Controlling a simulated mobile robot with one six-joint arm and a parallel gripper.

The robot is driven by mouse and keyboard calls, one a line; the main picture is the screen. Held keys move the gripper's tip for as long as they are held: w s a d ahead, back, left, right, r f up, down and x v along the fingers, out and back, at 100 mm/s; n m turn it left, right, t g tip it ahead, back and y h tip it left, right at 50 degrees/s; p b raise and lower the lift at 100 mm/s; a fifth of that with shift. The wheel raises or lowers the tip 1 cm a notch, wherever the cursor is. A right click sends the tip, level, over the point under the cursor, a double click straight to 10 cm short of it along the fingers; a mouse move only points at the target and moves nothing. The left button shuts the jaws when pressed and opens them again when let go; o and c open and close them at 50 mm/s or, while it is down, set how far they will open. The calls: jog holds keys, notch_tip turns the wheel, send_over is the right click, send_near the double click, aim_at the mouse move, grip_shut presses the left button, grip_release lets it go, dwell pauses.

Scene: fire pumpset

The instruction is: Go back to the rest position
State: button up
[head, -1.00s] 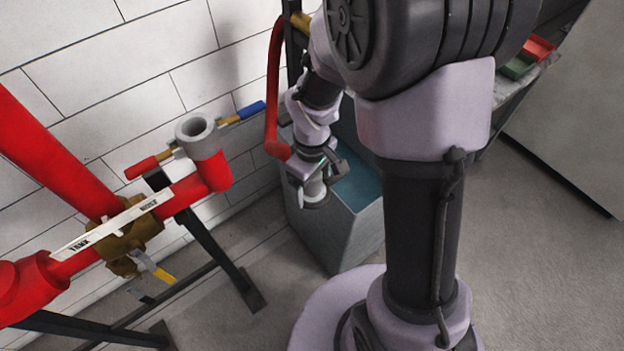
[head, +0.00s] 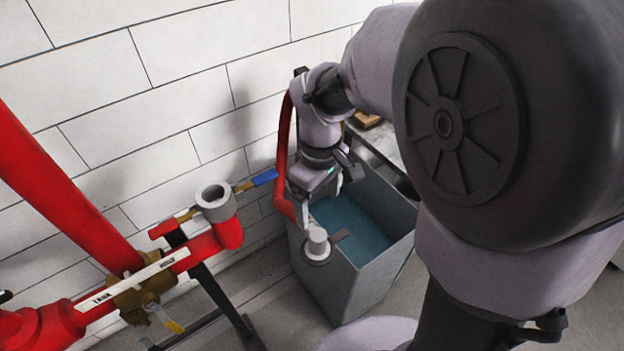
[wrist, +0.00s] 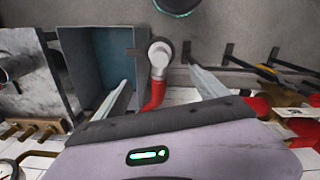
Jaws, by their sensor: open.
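My gripper (head: 324,205) is in the head view, above the near rim of the grey-blue tank, pointing down. Its jaws are apart with nothing between them. A pale round cap (head: 317,240) on a grey fitting sits at the tank rim, just below and apart from the fingers. In the wrist view, my two fingers (wrist: 160,78) are spread wide. The pale cap (wrist: 160,55) appears between them in the picture, with a red pipe (wrist: 155,95) leading to it.
The open tank (head: 350,285) holds blue water. On the left stand red pipes (head: 70,195), a grey upright pipe mouth (head: 214,196) and a brass valve (head: 140,295) with a label strip. A white block wall (head: 180,70) is behind. Grey floor shows below.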

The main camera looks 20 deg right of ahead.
dwell(0.3)
jog(key=s+a+m+t+y+b, duration=0.1)
jog(key=s+a+m+t+b, duration=0.1)
jog(key=s+m+b, duration=0.3)
jog(key=s+a+r+m+t+y+b, duration=0.1)
jog(key=s+a+m+t+b, duration=0.1)
jog(key=s+m+b, duration=0.3)
jog(key=s+m+t, duration=0.1)
jog(key=s, duration=0.1)
jog(key=shift+s+t, duration=0.4)
